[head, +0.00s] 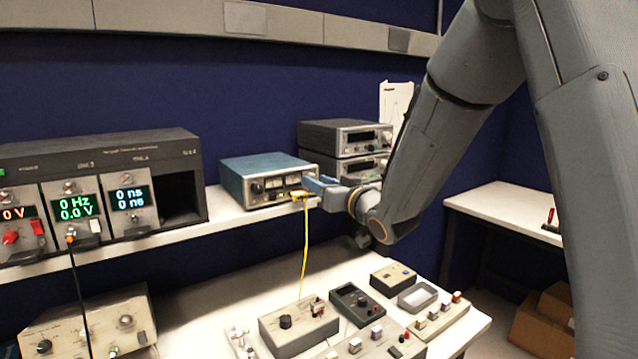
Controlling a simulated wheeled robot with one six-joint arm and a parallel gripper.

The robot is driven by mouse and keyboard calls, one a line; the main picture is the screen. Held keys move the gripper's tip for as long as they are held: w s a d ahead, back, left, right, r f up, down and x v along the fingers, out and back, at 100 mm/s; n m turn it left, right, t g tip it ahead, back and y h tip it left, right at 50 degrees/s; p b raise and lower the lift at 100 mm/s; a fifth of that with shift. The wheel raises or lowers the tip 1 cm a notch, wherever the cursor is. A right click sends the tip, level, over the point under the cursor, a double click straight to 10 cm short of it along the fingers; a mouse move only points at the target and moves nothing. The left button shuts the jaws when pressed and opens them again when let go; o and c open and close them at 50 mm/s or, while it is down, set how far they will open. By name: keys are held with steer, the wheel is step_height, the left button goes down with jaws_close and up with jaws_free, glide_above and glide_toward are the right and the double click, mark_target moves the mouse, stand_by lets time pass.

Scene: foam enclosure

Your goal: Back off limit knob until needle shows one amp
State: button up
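A blue bench instrument (262,175) stands on the white shelf. Its pale front panel has a small dark meter window (257,188) at the left and small controls beside it. The needle is too small to read. My gripper (308,184) reaches in from the right, with its fingertips at the right end of this panel. I cannot tell whether it touches or grips a knob, and no limit knob can be made out. A yellow plug and lead (305,240) hang from the panel's lower edge, just below the fingertips.
Two stacked grey instruments (345,135) stand right behind my gripper. A dark rack with lit displays (75,204) is at the left on the shelf (235,221). The lower bench (205,300) holds several small boxes. A side table (500,207) is at the right.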

jaws_close()
steer(key=shift+n+b, duration=0.7)
steer(key=shift+b, duration=0.2)
steer(key=shift+o, duration=1.3)
jaws_free()
steer(key=shift+s+d, duration=0.1)
steer(key=b+v, duration=0.2)
steer(key=v, duration=0.5)
steer(key=shift+s, duration=0.3)
steer(key=shift+d+f, duration=0.1)
steer(key=shift+d, duration=0.05)
